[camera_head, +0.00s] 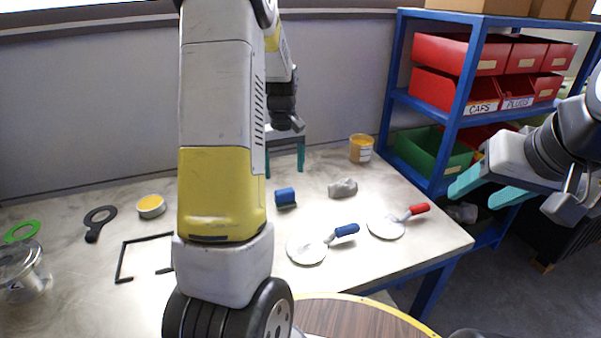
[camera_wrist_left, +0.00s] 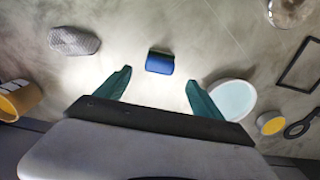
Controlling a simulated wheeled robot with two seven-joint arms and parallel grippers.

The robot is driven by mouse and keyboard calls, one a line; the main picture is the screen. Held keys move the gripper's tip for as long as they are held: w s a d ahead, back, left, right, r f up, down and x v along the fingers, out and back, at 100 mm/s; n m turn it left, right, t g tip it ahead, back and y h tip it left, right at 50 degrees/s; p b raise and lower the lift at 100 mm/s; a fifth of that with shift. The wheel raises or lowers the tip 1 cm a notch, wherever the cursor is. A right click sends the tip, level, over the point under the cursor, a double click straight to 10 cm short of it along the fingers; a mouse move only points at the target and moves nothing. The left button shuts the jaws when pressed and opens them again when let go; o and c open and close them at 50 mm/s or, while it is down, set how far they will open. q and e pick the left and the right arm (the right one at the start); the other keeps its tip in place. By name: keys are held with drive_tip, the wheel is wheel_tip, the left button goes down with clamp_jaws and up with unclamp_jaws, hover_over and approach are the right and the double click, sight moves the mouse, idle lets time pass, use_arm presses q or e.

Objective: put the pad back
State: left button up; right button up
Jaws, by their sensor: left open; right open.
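A small blue block with a dark layer on one side, which may be the pad, lies on the table in the head view (camera_head: 285,196) and the left wrist view (camera_wrist_left: 160,62). My left gripper (camera_head: 285,171) is open and empty. In the left wrist view its teal fingertips (camera_wrist_left: 160,80) straddle the block's line, with the block just beyond them and not between them. A pale disc in a white rim (camera_wrist_left: 233,98) lies beside one finger; the arm hides it in the head view. My right gripper (camera_head: 488,190) is open and empty, off the table's right side.
A grey crumpled lump (camera_head: 343,188), a yellow tin (camera_head: 361,149), and blue-handled (camera_head: 307,249) and red-handled (camera_head: 386,228) round tools stand or lie nearby. A black bracket (camera_head: 122,262), yellow dish (camera_head: 151,206) and glass jar (camera_head: 22,270) are left. A blue shelf (camera_head: 455,125) is right.

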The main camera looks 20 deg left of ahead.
use_arm(q)
drive_tip(key=s+d+r+m+t+h, duration=0.1)
drive_tip(key=s+d+r+m+t, duration=0.15)
drive_tip(key=s+r, duration=0.35)
drive_tip(key=s+d+r+m+t, duration=0.1)
drive_tip(key=s+d+r, duration=0.25)
drive_tip(key=r, duration=0.45)
drive_tip(key=s+d+r+m+t, duration=0.1)
drive_tip(key=s+d+m, duration=0.1)
drive_tip(key=s, duration=0.4)
drive_tip(key=s+d+r+m+t+h, duration=0.1)
drive_tip(key=s+d+r+m, duration=0.1)
drive_tip(key=s+d, duration=0.2)
drive_tip(key=s, duration=0.3)
drive_tip(key=shift+s+d+t, duration=0.2)
drive_tip(key=shift+d+t, duration=0.1)
drive_tip(key=shift+t, duration=0.05)
